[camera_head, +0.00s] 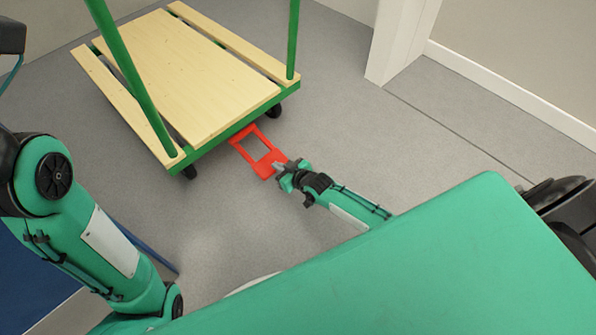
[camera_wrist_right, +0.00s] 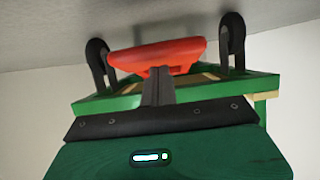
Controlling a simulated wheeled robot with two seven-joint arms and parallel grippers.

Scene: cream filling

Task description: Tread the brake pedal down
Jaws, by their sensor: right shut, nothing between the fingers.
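The brake pedal is a red open frame (camera_head: 240,147) sticking out from the near edge of the cart (camera_head: 168,75), close to the floor between its near wheels. My right gripper (camera_head: 279,167) is shut and empty, with its tips at the pedal's near, right-hand end. In the right wrist view the cart appears upside down, and the closed fingers (camera_wrist_right: 160,76) overlap the red pedal (camera_wrist_right: 150,53). I cannot tell whether the tips touch the pedal or lie just above it. My left arm shows at the left, but its gripper is out of sight.
The cart has a pale wooden deck, green frame and green upright posts (camera_head: 293,40). Its dark near wheels (camera_head: 273,111) stand on the grey floor (camera_head: 360,120). A white wall corner (camera_head: 393,45) stands at the upper right. The floor right of the cart is clear.

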